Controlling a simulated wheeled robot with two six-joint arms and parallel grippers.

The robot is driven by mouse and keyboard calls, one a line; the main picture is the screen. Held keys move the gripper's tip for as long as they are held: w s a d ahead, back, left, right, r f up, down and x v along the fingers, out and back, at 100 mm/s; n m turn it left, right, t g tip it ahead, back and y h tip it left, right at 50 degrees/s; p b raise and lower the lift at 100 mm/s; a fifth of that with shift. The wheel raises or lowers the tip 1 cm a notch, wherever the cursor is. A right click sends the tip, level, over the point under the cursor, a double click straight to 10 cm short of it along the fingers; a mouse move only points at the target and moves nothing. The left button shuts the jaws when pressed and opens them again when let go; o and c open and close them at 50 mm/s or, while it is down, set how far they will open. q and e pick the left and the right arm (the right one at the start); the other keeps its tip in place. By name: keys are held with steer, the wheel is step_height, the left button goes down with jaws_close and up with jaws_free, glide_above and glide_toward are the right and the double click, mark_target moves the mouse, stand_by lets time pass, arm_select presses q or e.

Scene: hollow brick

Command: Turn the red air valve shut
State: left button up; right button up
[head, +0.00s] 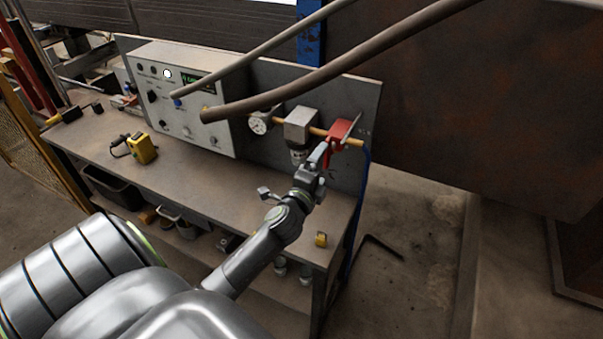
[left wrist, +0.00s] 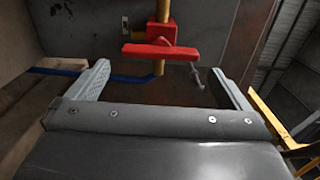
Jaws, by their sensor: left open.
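The red air valve (head: 341,129) sits on a brass pipe at the right end of the bench's back panel. In the left wrist view its red handle (left wrist: 160,52) lies crosswise in front of the red valve body (left wrist: 162,33). My left gripper (head: 321,153) is just in front of and below the valve in the head view. In the left wrist view the left gripper (left wrist: 162,70) is open, its two fingers spread wide. The handle is ahead of the gap between the fingertips; I see no contact. My right gripper is not in view.
A filter unit (head: 300,125) and a gauge (head: 259,123) stand left of the valve. A blue hose (head: 362,185) hangs at the bench's right end. A control box (head: 185,100) and a yellow device (head: 142,149) are on the bench (head: 190,180). Thick hoses cross above.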

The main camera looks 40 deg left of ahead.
arm_select(q)
steer(key=b+v, duration=0.1)
steer(key=v, duration=1)
steer(key=shift+b, duration=0.4)
steer(key=shift+s, duration=0.1)
